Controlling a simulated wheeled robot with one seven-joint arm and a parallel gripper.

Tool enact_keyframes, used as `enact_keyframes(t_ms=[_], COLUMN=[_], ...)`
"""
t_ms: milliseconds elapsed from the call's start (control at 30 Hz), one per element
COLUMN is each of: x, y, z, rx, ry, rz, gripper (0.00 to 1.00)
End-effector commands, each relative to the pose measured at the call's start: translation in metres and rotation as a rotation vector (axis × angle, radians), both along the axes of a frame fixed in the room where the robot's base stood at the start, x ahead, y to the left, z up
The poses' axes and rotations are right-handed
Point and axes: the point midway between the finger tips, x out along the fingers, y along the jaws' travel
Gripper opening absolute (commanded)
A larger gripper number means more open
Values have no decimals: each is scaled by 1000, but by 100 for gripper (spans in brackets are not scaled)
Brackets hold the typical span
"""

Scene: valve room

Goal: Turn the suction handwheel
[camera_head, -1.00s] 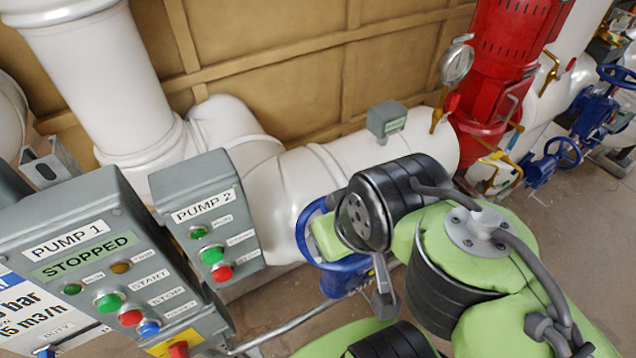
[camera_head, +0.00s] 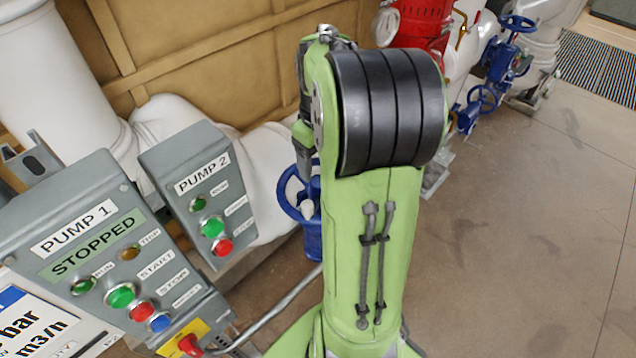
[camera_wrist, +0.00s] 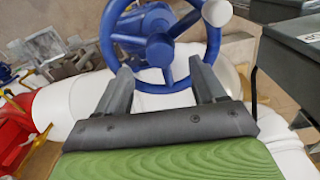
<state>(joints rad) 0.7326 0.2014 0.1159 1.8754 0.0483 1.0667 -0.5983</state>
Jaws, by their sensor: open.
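A blue spoked handwheel (camera_wrist: 160,48) fills the upper middle of the wrist view, with a white knob (camera_wrist: 217,12) on its rim. My gripper (camera_wrist: 160,67) is open and empty. Its two grey fingers point at the lower part of the wheel, one on each side of the hub, and their tips overlap the rim in the picture. I cannot tell whether they touch it. In the head view the same wheel (camera_head: 285,198) shows beside the PUMP 2 box, partly hidden behind my arm. My gripper's fingers are hidden there.
The PUMP 2 box (camera_head: 200,190) and the PUMP 1 box (camera_head: 110,250), reading STOPPED, stand left of the wheel. Thick white pipes (camera_head: 75,90) run behind. A red pump (camera_head: 412,25) and more blue handwheels (camera_head: 482,98) stand farther back. The floor at right is clear.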

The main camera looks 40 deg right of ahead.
Motion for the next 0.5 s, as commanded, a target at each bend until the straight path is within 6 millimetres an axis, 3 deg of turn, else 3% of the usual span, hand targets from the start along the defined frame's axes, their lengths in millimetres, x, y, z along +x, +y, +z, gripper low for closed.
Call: enact_keyframes(t_ms=[33, 200, 500], x=[-1, -1, 0], y=[1, 1, 0], z=[-15, -50, -65], rx=[3, 3, 0], ry=[4, 3, -1], rz=[0, 0, 0], gripper=[69, 69, 69])
